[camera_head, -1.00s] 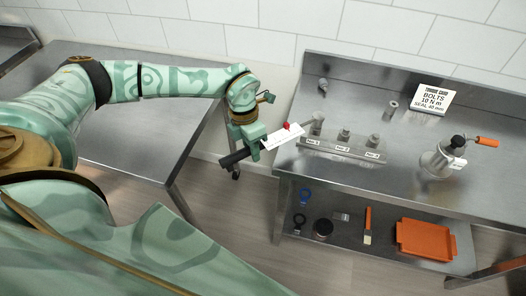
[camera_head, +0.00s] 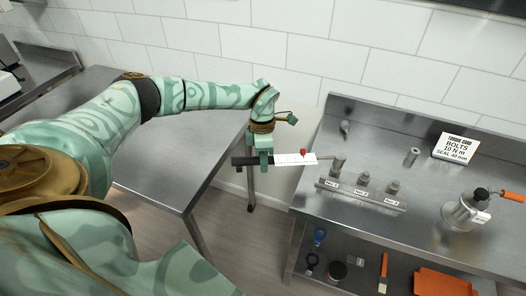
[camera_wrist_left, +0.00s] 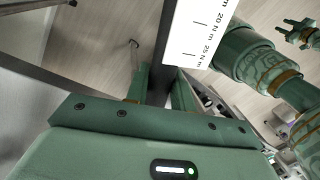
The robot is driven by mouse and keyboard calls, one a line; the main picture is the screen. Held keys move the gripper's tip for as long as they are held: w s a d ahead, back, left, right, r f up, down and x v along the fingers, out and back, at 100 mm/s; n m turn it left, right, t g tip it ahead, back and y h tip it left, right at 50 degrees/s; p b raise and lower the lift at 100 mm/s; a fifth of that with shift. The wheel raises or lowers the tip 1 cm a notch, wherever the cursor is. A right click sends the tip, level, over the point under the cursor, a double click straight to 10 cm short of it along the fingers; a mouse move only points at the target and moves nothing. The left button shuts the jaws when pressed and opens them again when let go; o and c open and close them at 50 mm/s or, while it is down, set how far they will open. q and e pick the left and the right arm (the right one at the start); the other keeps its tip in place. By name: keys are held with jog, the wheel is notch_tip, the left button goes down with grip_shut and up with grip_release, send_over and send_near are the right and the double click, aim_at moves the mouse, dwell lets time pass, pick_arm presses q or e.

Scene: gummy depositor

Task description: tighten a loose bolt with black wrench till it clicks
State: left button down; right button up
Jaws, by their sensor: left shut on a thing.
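My left gripper (camera_head: 265,159) is shut on the black wrench (camera_head: 293,159), which has a black handle, a white scale plate and a red marker. The scale also shows in the left wrist view (camera_wrist_left: 196,38). The wrench lies nearly level across the head view, its head end pointing right. That end meets or overlaps the bolt at No. 1 (camera_head: 338,165); I cannot tell whether it is seated. Two more bolts, No. 2 (camera_head: 363,179) and No. 3 (camera_head: 393,187), stand on the same labelled metal block (camera_head: 360,196). A green gripper-like part, perhaps my right gripper (camera_wrist_left: 300,33), shows small in the wrist view.
A torque card (camera_head: 456,148) reads 10 N m. Small fittings stand at the back. The lower shelf holds an orange tray (camera_head: 440,283) and small tools. A floor gap separates the benches.

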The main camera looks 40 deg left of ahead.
pick_arm(q)
jog(key=shift+r, duration=0.4)
